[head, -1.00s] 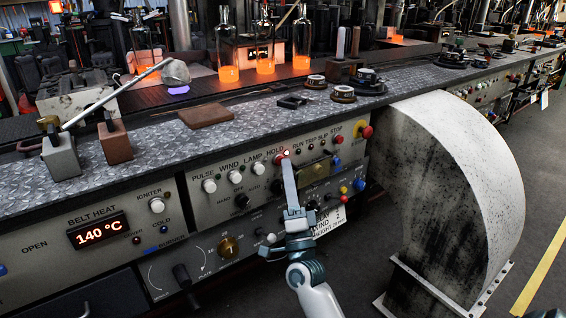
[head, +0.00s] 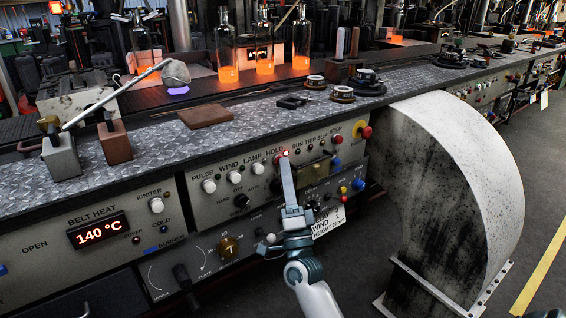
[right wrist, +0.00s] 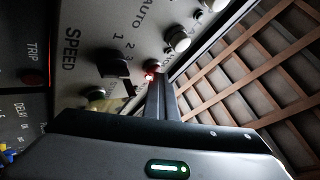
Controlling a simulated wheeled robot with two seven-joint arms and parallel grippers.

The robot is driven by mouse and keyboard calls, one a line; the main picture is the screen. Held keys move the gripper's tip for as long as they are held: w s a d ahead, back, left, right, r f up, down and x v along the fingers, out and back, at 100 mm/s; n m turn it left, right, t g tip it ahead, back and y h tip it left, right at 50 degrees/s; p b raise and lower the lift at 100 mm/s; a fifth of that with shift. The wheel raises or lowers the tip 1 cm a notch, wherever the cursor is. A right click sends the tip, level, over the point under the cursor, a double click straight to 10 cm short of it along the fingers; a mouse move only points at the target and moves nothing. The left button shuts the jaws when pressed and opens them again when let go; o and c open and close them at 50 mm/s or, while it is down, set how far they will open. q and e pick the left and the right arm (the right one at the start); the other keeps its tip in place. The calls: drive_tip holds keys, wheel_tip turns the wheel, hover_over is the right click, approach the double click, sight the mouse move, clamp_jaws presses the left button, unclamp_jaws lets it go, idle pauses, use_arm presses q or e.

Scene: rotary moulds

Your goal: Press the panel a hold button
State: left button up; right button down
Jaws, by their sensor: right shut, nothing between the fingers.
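The red hold button (head: 279,159) sits under the HOLD label on the grey control panel (head: 330,178), with a small lit red lamp beside it. My right gripper (head: 285,161) is shut and empty, its fingertips at the button. In the right wrist view the tips of the right gripper (right wrist: 160,79) are close to the red button (right wrist: 154,66) and the glowing red lamp (right wrist: 149,76). I cannot tell whether they touch the button or how far it is pushed in. My left gripper is not in view.
White knobs (head: 209,186) line the panel left of the button. A red knob on a yellow base (head: 365,131) is to the right. A large pale curved housing (head: 450,190) stands right of my arm. The diamond-plate bench top (head: 170,145) above holds blocks and small parts.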

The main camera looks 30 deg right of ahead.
drive_tip(key=shift+a+f+y, duration=0.1)
drive_tip(key=shift+f+y, duration=0.05)
drive_tip(key=shift+y, duration=0.15)
idle(0.4)
drive_tip(key=shift+s+f, duration=0.1)
drive_tip(key=shift+s, duration=0.05)
drive_tip(key=shift+s+d+p, duration=0.15)
drive_tip(key=shift+s+p, duration=0.35)
drive_tip(key=shift+s, duration=0.95)
drive_tip(key=shift+s+d+p, duration=0.15)
drive_tip(key=shift+s+p, duration=0.3)
drive_tip(key=shift+s, duration=1)
drive_tip(key=shift+a, duration=0.1)
